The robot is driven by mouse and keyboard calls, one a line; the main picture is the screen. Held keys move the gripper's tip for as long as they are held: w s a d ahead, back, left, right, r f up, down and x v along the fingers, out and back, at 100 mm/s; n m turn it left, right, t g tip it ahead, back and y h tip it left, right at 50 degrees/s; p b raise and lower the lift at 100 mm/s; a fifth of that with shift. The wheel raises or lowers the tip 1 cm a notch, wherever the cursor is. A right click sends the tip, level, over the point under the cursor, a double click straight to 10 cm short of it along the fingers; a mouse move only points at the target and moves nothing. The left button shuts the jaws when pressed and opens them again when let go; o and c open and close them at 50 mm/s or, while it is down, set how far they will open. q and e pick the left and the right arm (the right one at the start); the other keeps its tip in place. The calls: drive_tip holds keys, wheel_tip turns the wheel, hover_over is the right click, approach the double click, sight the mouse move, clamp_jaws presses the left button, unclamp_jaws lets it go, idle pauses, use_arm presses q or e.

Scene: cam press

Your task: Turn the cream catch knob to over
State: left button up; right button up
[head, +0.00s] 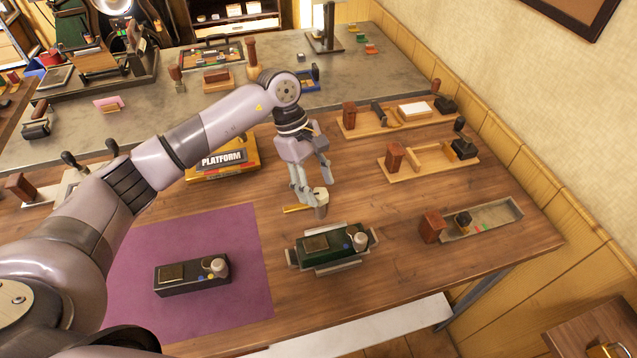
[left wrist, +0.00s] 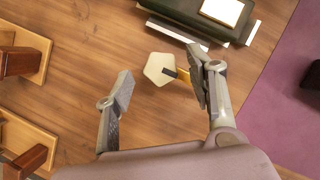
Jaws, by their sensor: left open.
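The cream catch knob (head: 321,203) stands on the bare wooden table behind the green box. From above it shows a cream five-sided top (left wrist: 158,69) with a dark mark at one side. A yellow lever (head: 293,209) sticks out from it to the left. My left gripper (head: 309,198) is open and points down at the knob. In the left wrist view the knob shows in the gap between the fingertips (left wrist: 158,78), nearer the right-hand finger, which covers part of the lever (left wrist: 184,75). I cannot tell whether a finger touches it. My right gripper is out of view.
A green box (head: 318,255) with a cream post sits in a grey holder close in front. A dark box (head: 190,283) lies on the purple mat (head: 243,225). A yellow PLATFORM stand (head: 222,170) is behind left. Wooden trays (head: 430,175) stand right. Table between is clear.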

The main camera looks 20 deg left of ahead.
use_arm(q)
drive_tip(key=shift+x, duration=0.8)
drive_tip(key=shift+c, duration=0.2)
clamp_jaws()
